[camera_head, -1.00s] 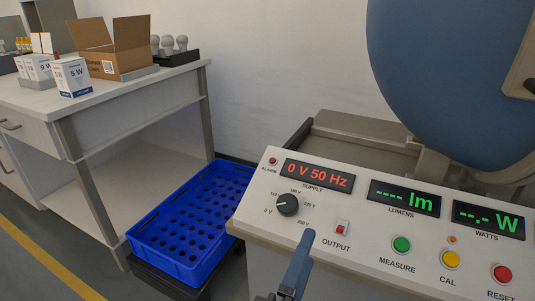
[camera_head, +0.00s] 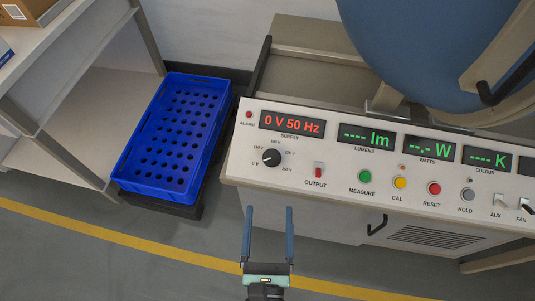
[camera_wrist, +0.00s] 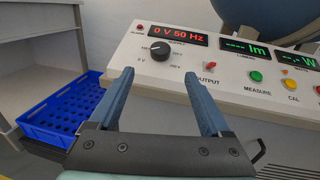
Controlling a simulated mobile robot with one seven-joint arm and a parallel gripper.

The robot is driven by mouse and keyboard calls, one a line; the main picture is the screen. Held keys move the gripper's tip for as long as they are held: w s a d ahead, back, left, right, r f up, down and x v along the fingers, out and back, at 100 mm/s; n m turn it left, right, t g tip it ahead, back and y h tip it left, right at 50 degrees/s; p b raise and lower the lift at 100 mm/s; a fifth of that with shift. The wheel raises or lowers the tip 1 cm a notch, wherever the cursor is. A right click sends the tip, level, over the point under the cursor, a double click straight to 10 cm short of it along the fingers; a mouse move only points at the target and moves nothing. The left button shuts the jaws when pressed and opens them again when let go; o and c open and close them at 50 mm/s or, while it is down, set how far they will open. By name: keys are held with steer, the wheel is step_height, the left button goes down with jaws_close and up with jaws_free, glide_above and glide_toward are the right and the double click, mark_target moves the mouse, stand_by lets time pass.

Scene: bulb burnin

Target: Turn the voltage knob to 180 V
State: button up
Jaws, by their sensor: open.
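The black voltage knob (camera_head: 271,158) sits on the sloped white panel, under the red supply display (camera_head: 293,122) that reads 0 V 50 Hz. Voltage marks ring the knob; its pale pointer line aims to the lower left, toward the 0 V mark. The knob also shows in the wrist view (camera_wrist: 159,53), beyond the fingertips. My gripper (camera_head: 269,208) is open and empty, with its two blue fingers apart. It is in front of the panel and below the knob in the head view, not touching it. In the wrist view my gripper (camera_wrist: 166,86) spreads wide below the knob.
The red output switch (camera_head: 319,170) is right of the knob. Green measure (camera_head: 364,176), yellow cal (camera_head: 399,182) and red reset (camera_head: 434,187) buttons follow. A blue perforated crate (camera_head: 123,172) stands left of the console. A blue sphere (camera_head: 430,50) rises behind the panel.

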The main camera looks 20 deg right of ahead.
mark_target(272, 164)
steer(key=x, duration=1.2)
steer(key=shift+d, duration=0.1)
steer(key=shift+s, duration=0.1)
steer(key=shift+c, duration=0.3)
jaws_close()
